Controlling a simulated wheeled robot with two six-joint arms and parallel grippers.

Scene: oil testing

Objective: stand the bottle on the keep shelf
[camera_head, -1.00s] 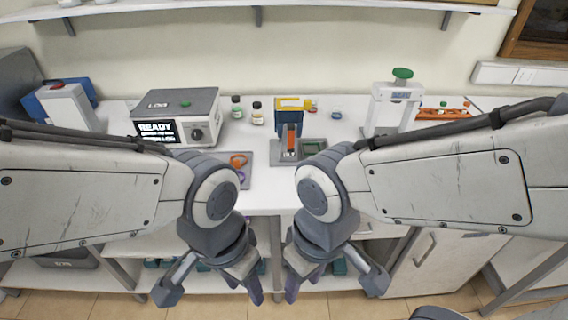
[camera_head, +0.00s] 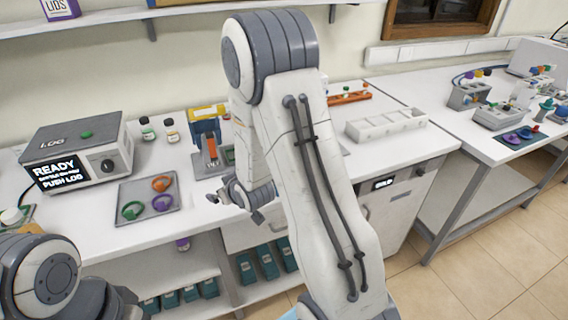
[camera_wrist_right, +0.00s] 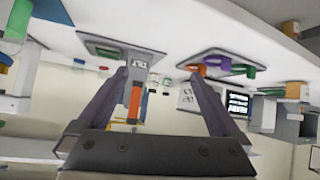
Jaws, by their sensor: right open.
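Two small bottles with dark green caps stand on the bench behind the tray: a left bottle (camera_head: 147,130) and a right bottle (camera_head: 171,131) with a yellowish label. I cannot tell which is the task's bottle. My right gripper (camera_head: 232,206) is over the bench's front edge, in front of the bottles and apart from them. In the right wrist view my right gripper (camera_wrist_right: 160,82) is open with nothing between its fingers. My left arm shows at the lower left, but its gripper is out of the picture. A wall shelf (camera_head: 110,22) runs along the top; no keep label is legible.
A logger box (camera_head: 78,150) reading READY stands left of the bottles. A grey tray (camera_head: 150,212) holds coloured rings. A blue-and-yellow device (camera_head: 207,140) stands right of the bottles. A white compartment rack (camera_head: 388,125) is at right. Teal bins (camera_head: 268,262) sit below.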

